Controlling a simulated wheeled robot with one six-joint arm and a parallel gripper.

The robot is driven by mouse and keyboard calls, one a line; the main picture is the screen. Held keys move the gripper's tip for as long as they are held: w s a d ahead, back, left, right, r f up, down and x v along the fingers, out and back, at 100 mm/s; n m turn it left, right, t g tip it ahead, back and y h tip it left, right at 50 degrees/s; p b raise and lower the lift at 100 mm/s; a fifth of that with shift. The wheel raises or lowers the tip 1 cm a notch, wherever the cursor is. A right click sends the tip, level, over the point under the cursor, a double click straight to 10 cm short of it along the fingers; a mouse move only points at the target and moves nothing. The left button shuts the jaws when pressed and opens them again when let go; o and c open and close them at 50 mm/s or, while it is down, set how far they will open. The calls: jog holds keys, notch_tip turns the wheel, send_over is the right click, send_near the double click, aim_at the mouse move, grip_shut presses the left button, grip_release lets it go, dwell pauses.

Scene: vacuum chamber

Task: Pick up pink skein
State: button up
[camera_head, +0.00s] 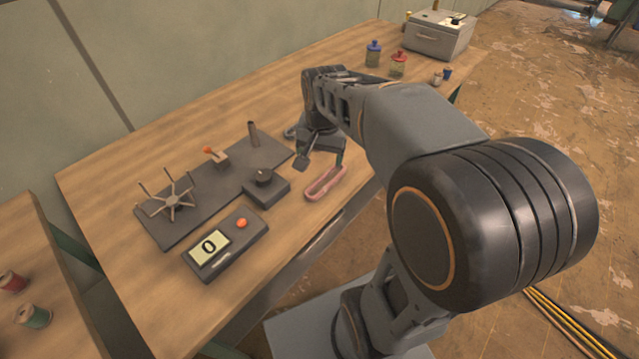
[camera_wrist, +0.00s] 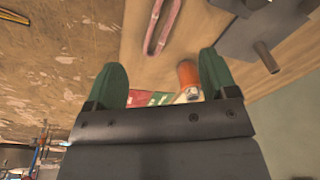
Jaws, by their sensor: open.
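The pink skein (camera_head: 331,187) is a long narrow loop lying flat on the wooden table, close to its front edge. In the wrist view the skein (camera_wrist: 151,30) shows at the top, beyond the fingertips, with its top end cut off by the frame. My gripper (camera_head: 320,160) is above the table just behind the skein in the head view. In the wrist view its two green fingers (camera_wrist: 164,68) stand wide apart, and the skein is not between them. The exact height of the fingers above the table is hard to tell.
A dark board (camera_head: 200,203) with a spoked winder (camera_head: 171,201) and a post lies left of the skein. A counter box (camera_head: 225,246) and a small knobbed box (camera_head: 266,187) are nearby. Blue (camera_head: 373,54) and red-lidded jars (camera_head: 398,64) stand farther back. Spools (camera_head: 33,316) sit on another table.

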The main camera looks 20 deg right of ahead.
jog(key=w+d+f+m+g+b, duration=0.1)
jog(key=w+d+f+m, duration=0.3)
jog(key=w+d+m, duration=0.15)
send_over(327, 183)
jog(key=shift+g, duration=0.3)
notch_tip(327, 183, down, 7)
jog(key=shift+w+f+b, duration=0.15)
jog(key=shift+f+b, duration=0.05)
jog(key=shift+b, duration=0.25)
jog(key=shift+f, duration=3.05)
jog(key=shift+c, duration=0.4)
jog(key=c, duration=0.9)
